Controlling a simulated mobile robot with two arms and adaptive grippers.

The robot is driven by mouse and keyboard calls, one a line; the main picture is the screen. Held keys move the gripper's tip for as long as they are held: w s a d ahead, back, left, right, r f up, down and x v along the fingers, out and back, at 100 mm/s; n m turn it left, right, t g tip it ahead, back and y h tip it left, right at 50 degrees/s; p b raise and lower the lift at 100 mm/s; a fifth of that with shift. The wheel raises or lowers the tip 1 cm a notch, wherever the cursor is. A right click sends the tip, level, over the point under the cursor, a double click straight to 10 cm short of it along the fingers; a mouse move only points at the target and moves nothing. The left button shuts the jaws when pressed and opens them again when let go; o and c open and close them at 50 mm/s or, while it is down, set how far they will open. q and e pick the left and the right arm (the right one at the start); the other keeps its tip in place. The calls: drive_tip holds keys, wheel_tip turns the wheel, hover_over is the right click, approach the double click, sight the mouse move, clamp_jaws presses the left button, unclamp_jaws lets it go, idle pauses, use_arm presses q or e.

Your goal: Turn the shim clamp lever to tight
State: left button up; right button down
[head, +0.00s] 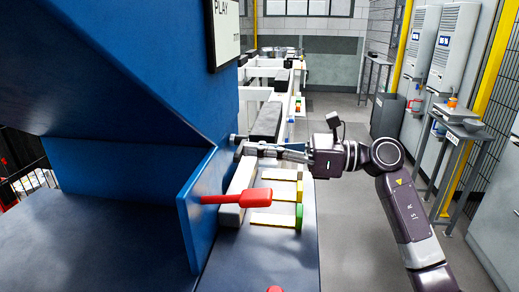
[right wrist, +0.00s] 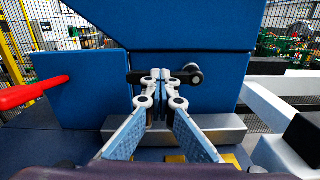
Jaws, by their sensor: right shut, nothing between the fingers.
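A dark lever with a round grey hub (right wrist: 192,74) sits on the blue upright plate in the right wrist view; I take it for the shim clamp lever. My right gripper (head: 264,150) reaches in from the right. In the right wrist view its fingertips (right wrist: 160,76) are shut together, empty, in front of the dark lever and cover its middle. Whether they touch it I cannot tell. No tight mark is readable. My left gripper is out of view.
A red paddle-shaped handle (head: 232,199) sticks out past the blue plate (head: 202,200), nearer than my gripper. Yellow strips with coloured ends (head: 284,218) lie beside a pale bar (head: 240,180). A dark block (head: 267,120) lies beyond.

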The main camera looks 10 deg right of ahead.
drive_tip(key=shift+a+r, duration=0.1)
drive_tip(key=shift+r, duration=0.05)
drive_tip(key=w+d+r+m+p, duration=0.1)
drive_tip(key=w+r+m+p, duration=0.3)
drive_tip(key=m+p, duration=0.8)
drive_tip(key=shift+w+m+p, duration=0.25)
drive_tip(key=shift+m+p, duration=0.05)
drive_tip(key=shift+m, duration=2.3)
drive_tip(key=shift+d, duration=0.1)
drive_tip(key=c, duration=2.6)
unclamp_jaws()
